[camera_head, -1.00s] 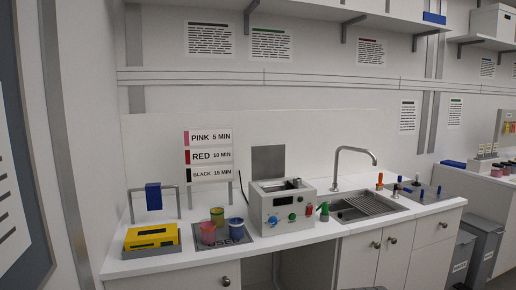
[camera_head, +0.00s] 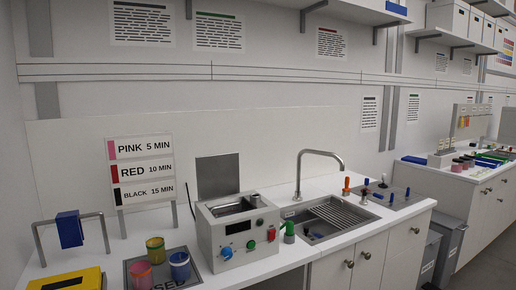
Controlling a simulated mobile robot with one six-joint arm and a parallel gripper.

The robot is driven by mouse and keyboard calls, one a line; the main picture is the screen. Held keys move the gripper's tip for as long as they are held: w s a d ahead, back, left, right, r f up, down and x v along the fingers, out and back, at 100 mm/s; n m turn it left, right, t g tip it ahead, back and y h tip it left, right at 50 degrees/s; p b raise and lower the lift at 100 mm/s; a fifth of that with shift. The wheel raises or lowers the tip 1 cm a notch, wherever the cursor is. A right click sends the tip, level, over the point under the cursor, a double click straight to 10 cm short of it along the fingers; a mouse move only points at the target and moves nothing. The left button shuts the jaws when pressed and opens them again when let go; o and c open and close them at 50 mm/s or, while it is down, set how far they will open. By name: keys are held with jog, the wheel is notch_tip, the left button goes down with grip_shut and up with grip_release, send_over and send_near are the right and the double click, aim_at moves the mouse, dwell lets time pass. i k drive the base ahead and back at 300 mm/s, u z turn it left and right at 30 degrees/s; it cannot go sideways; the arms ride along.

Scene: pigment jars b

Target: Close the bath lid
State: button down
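The bath (camera_head: 240,243) is a white box on the counter, left of the sink, with a dark display and several coloured knobs on its front. Its lid (camera_head: 218,176) is a grey metal plate standing upright at the back edge, so the bath is open. The opening (camera_head: 234,207) shows a metal-lined inside; what lies deep in it cannot be made out. My gripper is not in view.
Left of the bath, pink, yellow and blue jars (camera_head: 179,266) stand on a dark tray (camera_head: 197,277). A time sign (camera_head: 144,172) stands behind them. The sink (camera_head: 306,237) with its tall tap (camera_head: 341,166) is at right. Floor (camera_head: 488,255) shows at lower right.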

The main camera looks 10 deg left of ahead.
aim_at(218, 176)
jog(key=z, duration=0.1)
jog(key=i, duration=0.8)
jog(key=u, duration=0.65)
jog(key=i, duration=0.65)
jog(key=u, duration=0.6)
